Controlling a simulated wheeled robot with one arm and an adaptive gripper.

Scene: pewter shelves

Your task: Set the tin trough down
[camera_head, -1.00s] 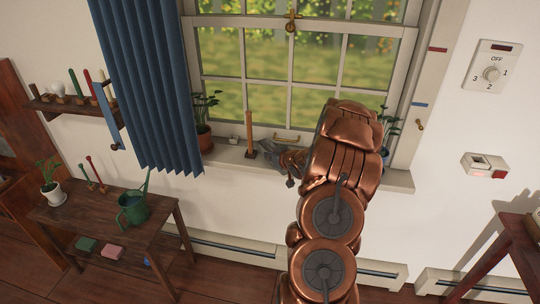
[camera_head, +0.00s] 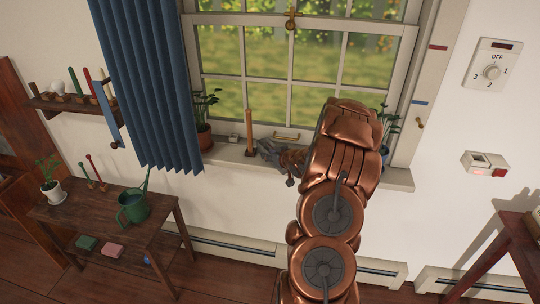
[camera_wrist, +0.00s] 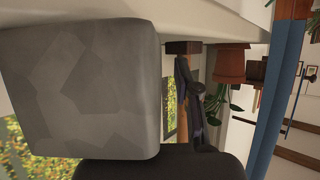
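The tin trough is a plain grey, blocky thing; in the wrist view it (camera_wrist: 85,90) fills the left side, very close to the lens. Its upper edge in that view lies at or very near the pale window sill (camera_wrist: 215,18); I cannot tell if they touch. In the head view a grey shape (camera_head: 270,150) shows at the sill, between the candle and my gripper (camera_head: 290,163). A dark finger of my gripper shows beside the trough in the wrist view, with a narrow gap visible between them. The other finger is hidden, so its grip is unclear.
An orange candle (camera_head: 249,131) stands just left on the sill, then a potted plant (camera_head: 204,138) by the blue curtain (camera_head: 150,80). Another plant (camera_head: 388,130) is partly behind my arm. A small pale item (camera_head: 234,139) lies by the window frame.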

